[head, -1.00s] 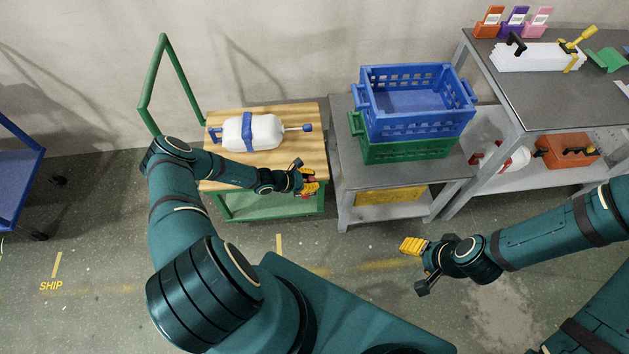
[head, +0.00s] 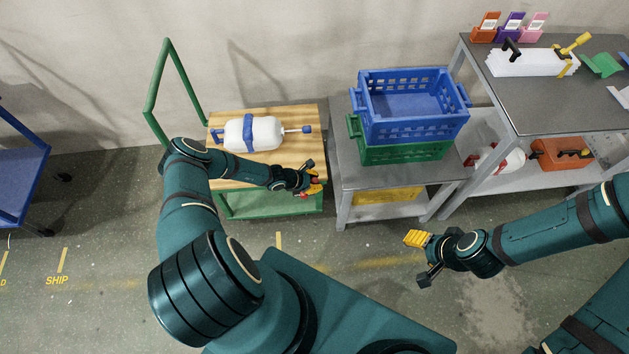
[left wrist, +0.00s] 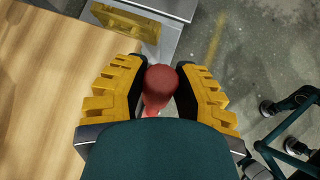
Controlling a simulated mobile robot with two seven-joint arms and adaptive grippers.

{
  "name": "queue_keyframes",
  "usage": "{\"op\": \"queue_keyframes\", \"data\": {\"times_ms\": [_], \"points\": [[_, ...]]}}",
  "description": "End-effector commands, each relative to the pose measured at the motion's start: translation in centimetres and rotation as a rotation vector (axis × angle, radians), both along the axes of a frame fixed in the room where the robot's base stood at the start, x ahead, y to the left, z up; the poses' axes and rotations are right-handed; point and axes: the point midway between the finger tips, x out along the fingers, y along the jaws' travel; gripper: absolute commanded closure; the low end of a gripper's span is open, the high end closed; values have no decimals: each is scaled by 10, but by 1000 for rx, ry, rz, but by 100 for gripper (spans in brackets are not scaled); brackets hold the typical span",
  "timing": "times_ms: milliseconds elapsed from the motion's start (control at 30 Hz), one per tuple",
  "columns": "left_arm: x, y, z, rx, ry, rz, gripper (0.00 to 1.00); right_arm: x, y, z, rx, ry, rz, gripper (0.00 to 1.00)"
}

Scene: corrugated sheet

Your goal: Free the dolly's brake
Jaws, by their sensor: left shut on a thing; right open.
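The dolly is a green-framed cart with a wooden deck (head: 285,120) and a tall green push handle (head: 152,90), standing left of the grey side table. A red knob-ended brake lever (left wrist: 161,82) sits at the deck's right front edge. My left gripper (head: 312,183) is shut on this lever; in the left wrist view its yellow pads (left wrist: 160,92) stand on both sides of the red knob. The lever's lower part is hidden by the gripper. My right gripper (head: 417,258) is open and empty over the floor at right.
A white bottle with a blue strap (head: 262,133) lies on the deck. Blue (head: 410,128) and green crates are stacked on the grey side table (head: 345,172). A grey workbench (head: 515,90) stands at right, a blue cart (head: 20,165) at left. Front floor is clear.

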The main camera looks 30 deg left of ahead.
Motion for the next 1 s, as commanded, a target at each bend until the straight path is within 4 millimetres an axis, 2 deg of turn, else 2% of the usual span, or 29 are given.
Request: {"op": "queue_keyframes", "data": {"times_ms": [100, 133, 200, 533, 667, 1000], "points": [[0, -1, 0, -1, 0, -1, 100, 0, 0, 0, 0, 0, 0, 40], [0, -1, 0, -1, 0, -1, 62, 0, 0, 0, 0, 0, 0, 40], [0, -1, 0, -1, 0, -1, 39, 0, 0, 0, 0, 0, 0, 40], [-1, 0, 1, -2, 0, 0, 39, 0, 0, 0, 0, 0, 1, 40], [-7, 5, 7, -3, 1, 3, 39, 0, 0, 0, 0, 0, 1, 40], [-44, 34, 52, -1, 0, 2, 39, 0, 0, 0, 0, 0, 0, 40]]}}
